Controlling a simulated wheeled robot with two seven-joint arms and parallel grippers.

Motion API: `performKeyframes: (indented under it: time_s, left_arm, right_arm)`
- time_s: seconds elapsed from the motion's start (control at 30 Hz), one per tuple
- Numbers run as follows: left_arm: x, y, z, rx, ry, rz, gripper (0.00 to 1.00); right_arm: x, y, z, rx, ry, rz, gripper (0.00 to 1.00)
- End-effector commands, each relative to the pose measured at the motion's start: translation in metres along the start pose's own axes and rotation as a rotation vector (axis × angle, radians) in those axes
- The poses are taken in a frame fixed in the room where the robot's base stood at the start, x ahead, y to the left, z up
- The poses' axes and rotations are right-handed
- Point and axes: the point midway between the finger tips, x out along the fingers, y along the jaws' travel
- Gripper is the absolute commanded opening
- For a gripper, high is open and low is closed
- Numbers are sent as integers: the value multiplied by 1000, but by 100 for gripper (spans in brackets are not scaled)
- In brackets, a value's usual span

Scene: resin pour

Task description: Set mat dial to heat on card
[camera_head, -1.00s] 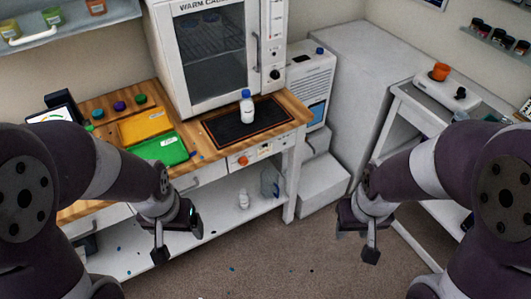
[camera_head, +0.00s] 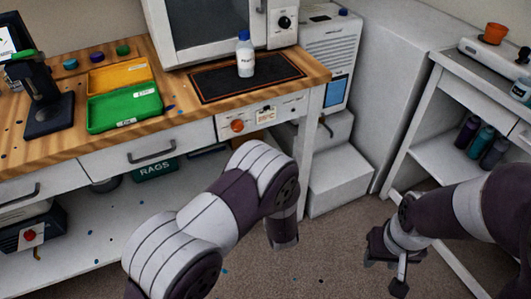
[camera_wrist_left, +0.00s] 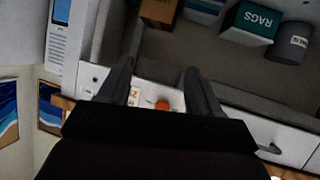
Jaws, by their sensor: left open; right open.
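The orange-red dial (camera_head: 237,126) is on the white control panel (camera_head: 288,112) at the front of the wooden bench. A small card (camera_head: 266,115) with orange print is on the panel right of the dial; I cannot read it surely. The black heating mat (camera_head: 285,71) lies above on the bench, with a white blue-capped bottle (camera_head: 246,55) on it. In the left wrist view my left gripper (camera_wrist_left: 158,68) is open and empty, with the dial (camera_wrist_left: 162,105) and card (camera_wrist_left: 134,97) showing between its fingers. It is not visible in the head view. My right gripper (camera_head: 385,275) is open and empty above the floor.
A green tray (camera_head: 125,107) and a yellow tray (camera_head: 120,75) lie left of the mat. A drawer handle (camera_head: 151,153) sticks out left of the panel. White steps (camera_head: 340,178) stand right of the bench. A cart (camera_head: 440,97) is at right.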

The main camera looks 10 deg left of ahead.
Motion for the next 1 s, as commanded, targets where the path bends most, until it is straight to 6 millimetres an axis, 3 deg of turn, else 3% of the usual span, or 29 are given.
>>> performKeyframes:
  time_s: [0.03,0.1,0.2,0.37,0.7,1.0]
  left_arm:
    - [0,-5,-35,-43,140,-45,64]
    - [-5,-11,-70,-88,303,-94,64]
    - [-12,-18,-92,-100,415,-126,64]
    - [6,-22,-106,-103,442,-127,64]
    - [80,-33,-140,-102,440,-125,64]
    - [100,-35,-150,-100,437,-122,64]
  right_arm:
    - [-9,0,-2,0,3,0,43]
    - [-10,0,-2,-1,4,0,43]
    - [-10,0,-2,-1,4,0,43]
    - [-8,0,-1,-1,3,0,43]
    - [0,0,0,0,3,0,43]
    - [1,0,0,-1,3,0,43]
